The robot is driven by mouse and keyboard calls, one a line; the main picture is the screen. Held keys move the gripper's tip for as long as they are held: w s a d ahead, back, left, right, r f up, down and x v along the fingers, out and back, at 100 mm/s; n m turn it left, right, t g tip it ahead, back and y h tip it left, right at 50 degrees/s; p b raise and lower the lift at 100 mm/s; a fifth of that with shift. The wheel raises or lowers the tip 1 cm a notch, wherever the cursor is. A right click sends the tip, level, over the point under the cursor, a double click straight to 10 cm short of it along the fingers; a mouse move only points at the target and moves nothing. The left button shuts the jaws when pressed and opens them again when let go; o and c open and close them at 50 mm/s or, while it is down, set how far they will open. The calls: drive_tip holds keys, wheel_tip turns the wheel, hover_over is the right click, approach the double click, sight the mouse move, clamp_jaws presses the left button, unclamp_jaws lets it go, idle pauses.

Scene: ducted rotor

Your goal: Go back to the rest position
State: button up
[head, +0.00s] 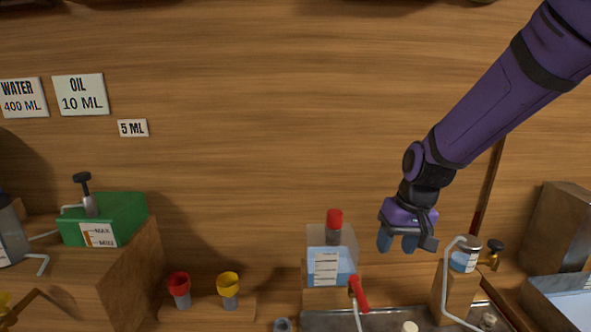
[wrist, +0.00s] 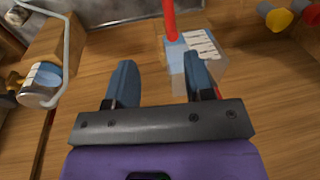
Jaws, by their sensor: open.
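My gripper (head: 398,243) hangs at the end of my purple arm, in front of the wooden back wall in the head view. It points down and sits right of a clear container with blue liquid and a white label (head: 326,268). In the wrist view my gripper (wrist: 162,85) shows two blue fingers spread apart with nothing between them. The clear container (wrist: 205,60) appears beyond the right finger there, with a red part at its top. I cannot tell the exact gap between them.
A wooden block with a jar (head: 463,258) and a bent metal handle stands close right of my gripper. A metal tray (head: 385,318) lies below.

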drive_tip(key=s+d+r+t+h, duration=0.1)
drive_tip(key=s+d+r, duration=0.3)
drive_tip(key=s+r, duration=0.4)
drive_tip(key=s+d+r+t, duration=0.3)
drive_tip(key=s+r, duration=0.5)
drive_tip(key=s, duration=0.4)
drive_tip(key=shift+s+d+r+m+h, duration=0.25)
drive_tip(key=shift+d+m+h, duration=0.15)
drive_tip(key=shift+d, duration=0.4)
drive_tip(key=shift+w, duration=0.1)
idle(0.7)
